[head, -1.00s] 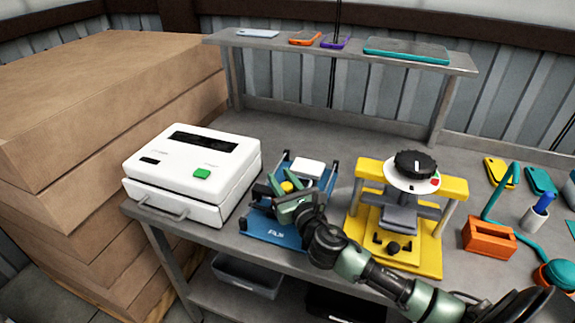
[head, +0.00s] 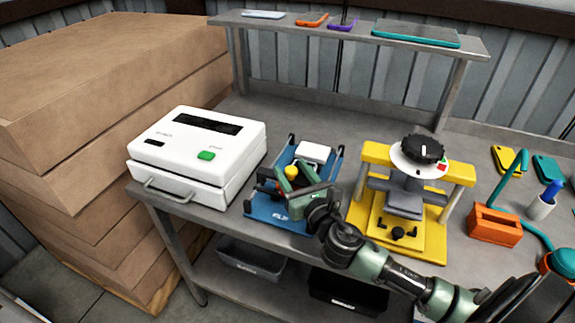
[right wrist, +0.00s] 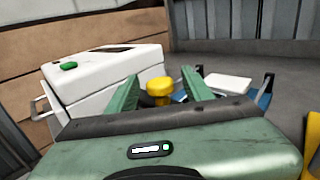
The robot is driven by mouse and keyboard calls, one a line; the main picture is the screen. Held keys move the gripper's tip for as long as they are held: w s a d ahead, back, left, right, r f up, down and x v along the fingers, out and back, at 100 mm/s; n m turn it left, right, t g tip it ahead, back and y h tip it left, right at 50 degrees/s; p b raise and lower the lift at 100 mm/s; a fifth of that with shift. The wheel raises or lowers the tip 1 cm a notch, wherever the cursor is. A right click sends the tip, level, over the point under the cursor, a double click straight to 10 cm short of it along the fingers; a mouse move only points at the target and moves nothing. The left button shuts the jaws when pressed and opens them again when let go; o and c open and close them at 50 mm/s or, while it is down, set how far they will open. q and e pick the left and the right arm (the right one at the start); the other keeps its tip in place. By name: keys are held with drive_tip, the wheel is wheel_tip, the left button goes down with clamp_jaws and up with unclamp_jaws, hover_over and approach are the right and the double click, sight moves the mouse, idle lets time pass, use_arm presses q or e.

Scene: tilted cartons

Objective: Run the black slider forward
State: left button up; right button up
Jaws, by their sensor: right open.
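A blue fixture (head: 268,212) with raised side rails sits on the bench, left of the yellow press. A yellow knob (head: 292,172) stands on it, with dark parts (head: 267,187) showing beside my gripper; the black slider itself is mostly hidden. My right gripper (head: 291,178) is over the fixture with its green fingers open. In the right wrist view the yellow knob (right wrist: 158,90) stands between the two fingers (right wrist: 160,97); I cannot tell whether they touch it. A white block (head: 313,152) lies at the fixture's far end. My left gripper is not in view.
A white machine (head: 190,160) with a green button stands close on the left. A yellow press (head: 425,225) with a black dial stands close on the right. A shelf (head: 350,30) runs behind. An orange holder (head: 495,227) is further right. Bare bench lies behind the fixture.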

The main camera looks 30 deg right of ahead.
sight(294, 174)
drive_tip(key=s, duration=0.4)
drive_tip(key=shift+a, duration=0.15)
idle(0.4)
